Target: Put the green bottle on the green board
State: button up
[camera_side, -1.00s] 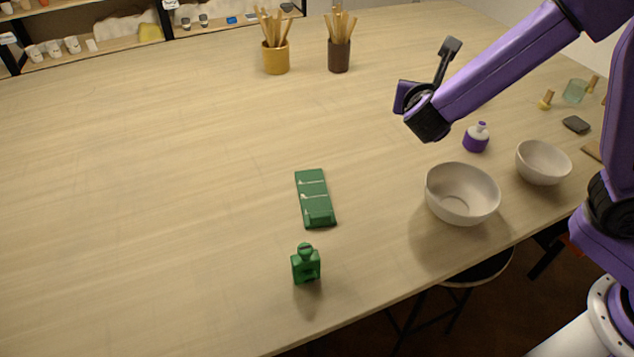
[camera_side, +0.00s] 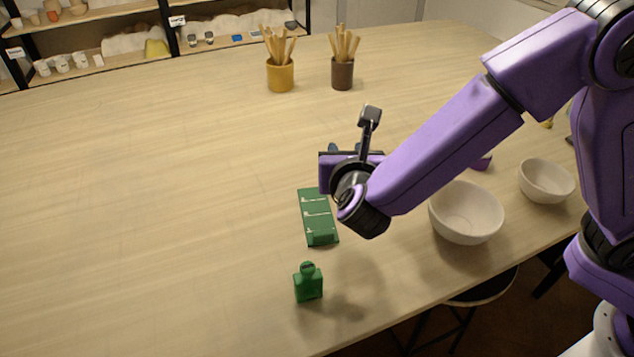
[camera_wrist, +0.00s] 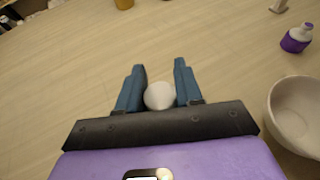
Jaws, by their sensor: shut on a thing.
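The green bottle (camera_side: 308,285) stands upright on the table in the side view, just in front of the green board (camera_side: 316,210). The green board lies flat, with pale marks across it and a raised block at its near end. My gripper (camera_side: 345,149) is above the table near the board's far right side, its blue fingers mostly hidden behind my wrist. In the wrist view, my gripper (camera_wrist: 159,66) is shut on a white round thing (camera_wrist: 159,96). Neither the green bottle nor the board shows in the wrist view.
Two pale bowls (camera_side: 466,235) (camera_side: 546,180) stand to the right. A purple and white bottle (camera_wrist: 296,38) stands beyond the bowl in the wrist view. Pots of wooden tools, one yellow (camera_side: 280,77) and one brown (camera_side: 342,75), stand at the back. The left of the table is clear.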

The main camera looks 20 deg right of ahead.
jog(key=w+a+f, duration=0.1)
jog(key=f, duration=0.1)
jog(key=w+a+f, duration=0.1)
jog(key=w+f, duration=0.1)
jog(key=w+a+f, duration=0.1)
jog(key=f, duration=0.1)
jog(key=shift+w, duration=0.35)
jog(key=shift+a+f, duration=0.1)
jog(key=shift+f, duration=1.55)
jog(key=shift+f, duration=0.15)
jog(key=o, duration=1.1)
jog(key=shift+c, duration=0.2)
jog(key=v, duration=1.2)
